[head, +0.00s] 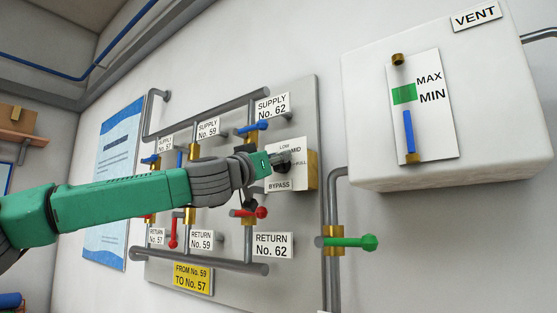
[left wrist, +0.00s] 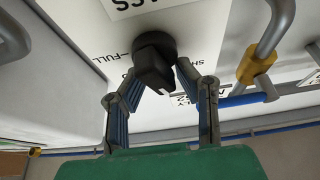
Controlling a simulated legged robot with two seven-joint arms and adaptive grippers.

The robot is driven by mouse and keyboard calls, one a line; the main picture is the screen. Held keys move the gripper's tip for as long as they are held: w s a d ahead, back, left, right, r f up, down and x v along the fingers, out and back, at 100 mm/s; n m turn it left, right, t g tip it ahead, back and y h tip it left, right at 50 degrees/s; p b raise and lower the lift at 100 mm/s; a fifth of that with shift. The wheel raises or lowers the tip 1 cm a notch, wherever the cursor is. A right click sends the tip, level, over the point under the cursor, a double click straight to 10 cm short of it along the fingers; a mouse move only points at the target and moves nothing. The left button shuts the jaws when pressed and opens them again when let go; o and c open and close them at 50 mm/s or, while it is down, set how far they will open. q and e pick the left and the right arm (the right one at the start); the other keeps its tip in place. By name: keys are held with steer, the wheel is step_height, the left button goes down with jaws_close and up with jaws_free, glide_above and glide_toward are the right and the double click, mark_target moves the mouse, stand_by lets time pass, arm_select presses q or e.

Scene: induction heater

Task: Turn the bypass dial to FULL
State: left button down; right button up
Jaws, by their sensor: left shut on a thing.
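The bypass dial is a black knob (left wrist: 155,64) on a white label plate (head: 300,178) with LOW, MID, FULL and BYPASS printed on it. My left gripper (head: 267,164) reaches it from the left in the head view and covers part of the plate. In the left wrist view its two fingers (left wrist: 160,73) are shut on the knob, one on each side. A white mark on the knob points down in that view, away from the BYPASS text and not at the FULL label (left wrist: 100,57) on the left. The exact setting is hard to read. My right gripper is not in view.
Pipes with blue supply valves (head: 252,126) and red return valves (head: 249,212) surround the dial on a grey panel (head: 300,115). A green valve handle (head: 350,242) sticks out to the right. A white vent tank (head: 505,110) stands out from the wall at upper right.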

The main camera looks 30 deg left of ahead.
arm_select(q)
steer(key=shift+w+f, duration=0.1)
steer(key=shift+f, duration=0.2)
steer(key=c, duration=1.5)
jaws_free()
steer(key=shift+a, duration=0.1)
steer(key=shift+r, duration=0.1)
steer(key=v, duration=1.2)
steer(key=shift+a, duration=0.15)
